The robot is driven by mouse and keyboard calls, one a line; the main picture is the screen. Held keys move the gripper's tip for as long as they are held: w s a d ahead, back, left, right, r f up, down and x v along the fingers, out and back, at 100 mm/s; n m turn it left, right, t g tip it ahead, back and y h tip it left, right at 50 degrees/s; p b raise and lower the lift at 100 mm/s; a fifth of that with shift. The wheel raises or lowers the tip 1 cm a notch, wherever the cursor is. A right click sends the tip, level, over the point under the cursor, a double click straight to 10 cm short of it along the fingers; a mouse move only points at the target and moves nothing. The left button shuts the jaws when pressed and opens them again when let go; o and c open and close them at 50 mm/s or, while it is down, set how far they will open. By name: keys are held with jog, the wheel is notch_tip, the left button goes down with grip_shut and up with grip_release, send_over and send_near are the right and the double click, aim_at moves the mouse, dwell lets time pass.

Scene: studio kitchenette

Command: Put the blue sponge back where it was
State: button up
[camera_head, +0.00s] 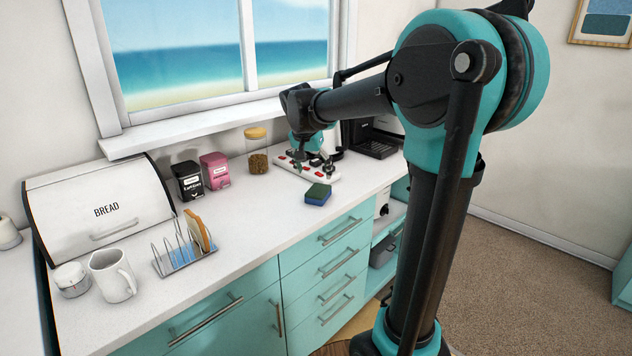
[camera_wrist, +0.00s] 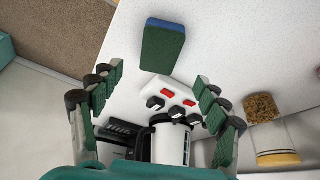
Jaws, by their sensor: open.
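The blue sponge (camera_head: 318,194) has a dark green top and lies flat on the white counter near its front edge. It also shows in the wrist view (camera_wrist: 162,47), beyond my fingertips and apart from them. My gripper (camera_head: 312,158) is over the counter, behind the sponge in the head view, above the white power strip. In the wrist view my gripper (camera_wrist: 160,88) has its two green-padded fingers spread wide with nothing held between them.
The power strip (camera_head: 295,168) with red switches and plugs lies beside the sponge. A glass jar (camera_head: 258,161), pink and black canisters, a toast rack (camera_head: 184,256), a mug (camera_head: 111,277) and a bread bin (camera_head: 100,212) stand leftward. A black appliance (camera_head: 372,140) stands at right.

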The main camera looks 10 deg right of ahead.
jog(key=s+d+f+n+y, duration=0.1)
jog(key=s+d+f+n, duration=0.2)
jog(key=s+f, duration=0.7)
jog(key=s+d+f+n+y, duration=0.1)
jog(key=s+d+f+n, duration=0.2)
jog(key=s+f, duration=0.7)
jog(key=s, duration=0.7)
jog(key=shift+f, duration=0.4)
